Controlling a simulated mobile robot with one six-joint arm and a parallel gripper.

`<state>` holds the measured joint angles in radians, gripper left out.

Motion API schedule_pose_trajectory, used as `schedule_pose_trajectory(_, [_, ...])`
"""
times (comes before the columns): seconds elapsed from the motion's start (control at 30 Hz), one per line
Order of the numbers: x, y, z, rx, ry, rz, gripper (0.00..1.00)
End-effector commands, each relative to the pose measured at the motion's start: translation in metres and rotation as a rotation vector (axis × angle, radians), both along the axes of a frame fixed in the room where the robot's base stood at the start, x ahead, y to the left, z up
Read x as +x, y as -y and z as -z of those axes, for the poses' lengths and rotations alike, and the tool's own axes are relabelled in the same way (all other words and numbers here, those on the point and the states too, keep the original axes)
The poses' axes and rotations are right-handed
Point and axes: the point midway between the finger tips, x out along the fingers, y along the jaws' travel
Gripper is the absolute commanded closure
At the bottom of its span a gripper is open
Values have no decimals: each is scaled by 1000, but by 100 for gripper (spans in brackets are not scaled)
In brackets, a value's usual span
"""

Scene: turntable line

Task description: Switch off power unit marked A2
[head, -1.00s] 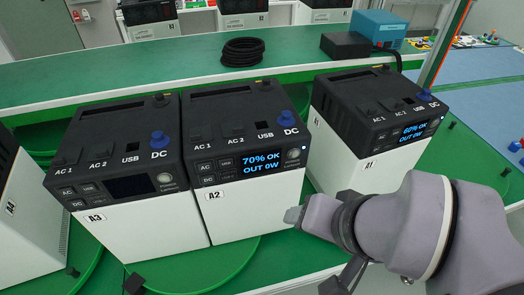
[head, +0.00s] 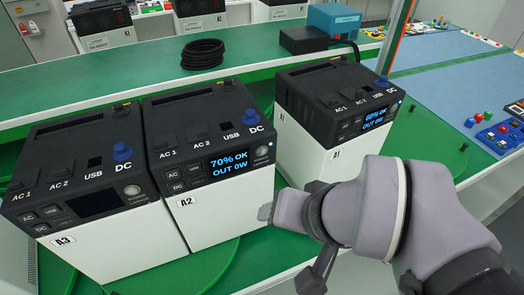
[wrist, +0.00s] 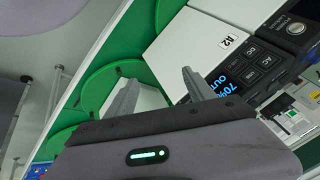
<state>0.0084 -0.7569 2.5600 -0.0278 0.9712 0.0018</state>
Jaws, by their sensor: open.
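Power unit A2 (head: 225,215) is a white box with a black top and front panel, standing in the middle of the head view. Its display (head: 228,164) is lit and reads 70% OK, OUT 0W. Its round power button (head: 262,151) is at the right end of the panel. My gripper (head: 268,212) is in front of A2's lower right edge, below the button. The wrist view shows its two fingers (wrist: 160,92) apart, with nothing held between them.
Unit A3 (head: 120,235), display dark, stands close at A2's left. Unit A1 (head: 325,150), display lit at 60% OK, stands at right, with a gap between it and A2. A green shelf (head: 130,62) behind carries a coiled black cable (head: 203,54).

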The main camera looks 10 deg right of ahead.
Motion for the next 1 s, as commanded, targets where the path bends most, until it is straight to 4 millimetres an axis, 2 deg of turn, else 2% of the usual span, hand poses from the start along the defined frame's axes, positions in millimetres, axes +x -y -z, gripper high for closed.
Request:
schedule_pose_trajectory(0.07, [0,0,0,0,0,0,38])
schedule_pose_trajectory(0.1, [0,0,0,0,0,0,41])
schedule_pose_trajectory(0.4, [0,0,0,0,0,0,100])
schedule_pose_trajectory(1.0, [0,0,0,0,0,0,100])
